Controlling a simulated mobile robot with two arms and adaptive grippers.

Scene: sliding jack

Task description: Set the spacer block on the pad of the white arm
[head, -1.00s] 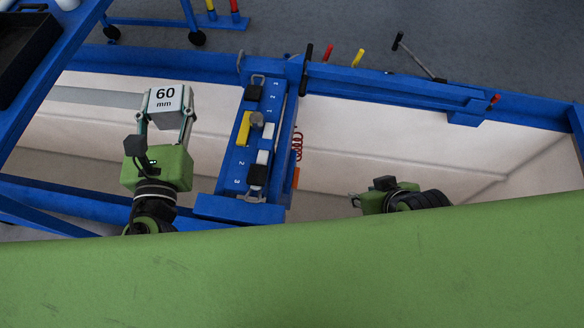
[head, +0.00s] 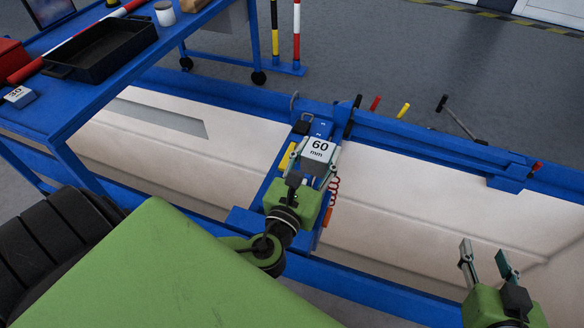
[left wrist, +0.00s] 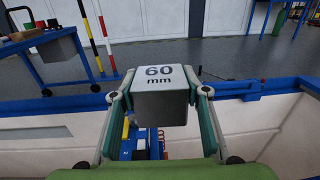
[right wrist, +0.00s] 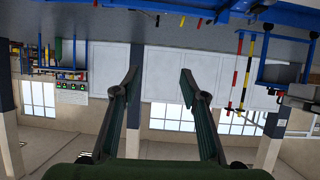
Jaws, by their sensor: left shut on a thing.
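The spacer block (head: 317,150) is a grey block with a white top marked "60 mm". My left gripper (head: 315,163) is shut on it by two opposite sides. In the head view it overlaps the blue jack carriage (head: 270,192); the height between them is hard to tell. A yellow arm (head: 287,158) and a black pad (head: 302,127) show beside the block. The white arm and its pad are hidden or too small to make out. In the left wrist view the block (left wrist: 160,103) sits level between the fingers. My right gripper (head: 484,254) is open and empty at the lower right.
A blue table (head: 75,100) at the upper left holds a black tray (head: 100,50) and a "30" block (head: 19,96). Blue rails (head: 400,143) border the pale pit. A red coiled hose (head: 334,188) hangs beside the carriage. The pit right of it is clear.

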